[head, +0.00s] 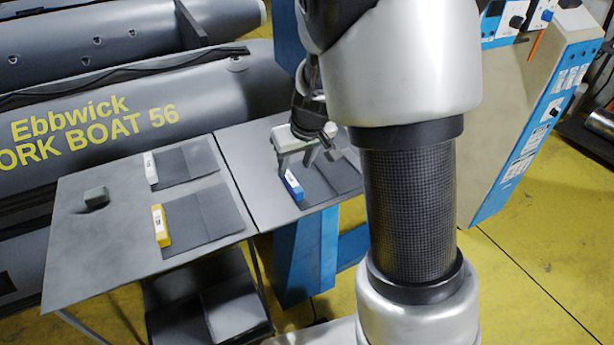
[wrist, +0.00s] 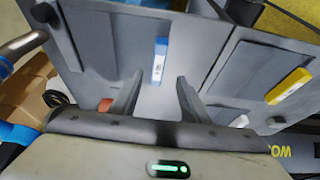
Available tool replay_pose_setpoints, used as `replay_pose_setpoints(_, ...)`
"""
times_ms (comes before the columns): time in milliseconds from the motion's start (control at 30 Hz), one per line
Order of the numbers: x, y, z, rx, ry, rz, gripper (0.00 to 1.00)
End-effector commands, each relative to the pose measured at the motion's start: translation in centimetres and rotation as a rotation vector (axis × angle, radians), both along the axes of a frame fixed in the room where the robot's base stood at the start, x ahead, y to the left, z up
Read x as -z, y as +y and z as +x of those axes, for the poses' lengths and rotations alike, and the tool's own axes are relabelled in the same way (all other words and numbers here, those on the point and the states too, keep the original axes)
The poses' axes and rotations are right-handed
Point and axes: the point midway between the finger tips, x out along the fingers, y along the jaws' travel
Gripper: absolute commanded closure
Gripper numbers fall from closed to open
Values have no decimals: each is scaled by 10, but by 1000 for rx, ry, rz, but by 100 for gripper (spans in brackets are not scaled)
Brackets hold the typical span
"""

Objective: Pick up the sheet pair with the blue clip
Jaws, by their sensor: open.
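The blue clip (head: 293,184) sits on the left edge of a dark grey sheet pair (head: 325,180) on the right-hand grey table. My gripper (head: 299,170) is just above the blue clip in the head view, open and empty. In the wrist view the blue clip (wrist: 159,60) lies ahead of the gap between my open fingers (wrist: 157,98), with its white label showing. The sheet pair (wrist: 95,40) shows there left of the clip. My arm hides part of the table's right side in the head view.
On the left table (head: 95,230) lie a sheet pair with a yellow clip (head: 161,226), one with a white clip (head: 150,168) and a small dark block (head: 96,197). A grey inflatable boat (head: 120,110) stands behind. A blue and beige machine (head: 530,110) stands at the right.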

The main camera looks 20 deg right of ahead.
Motion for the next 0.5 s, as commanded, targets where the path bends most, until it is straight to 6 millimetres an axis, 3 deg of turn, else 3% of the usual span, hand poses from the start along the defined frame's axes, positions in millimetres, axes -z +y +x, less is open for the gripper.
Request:
replay_pose_setpoints(100, 21, 1, 8, 2, 2, -1, 58)
replay_pose_setpoints(367, 37, 2, 16, -1, 1, -1, 58)
replay_pose_setpoints(500, 56, 2, 27, 2, 3, -1, 58)
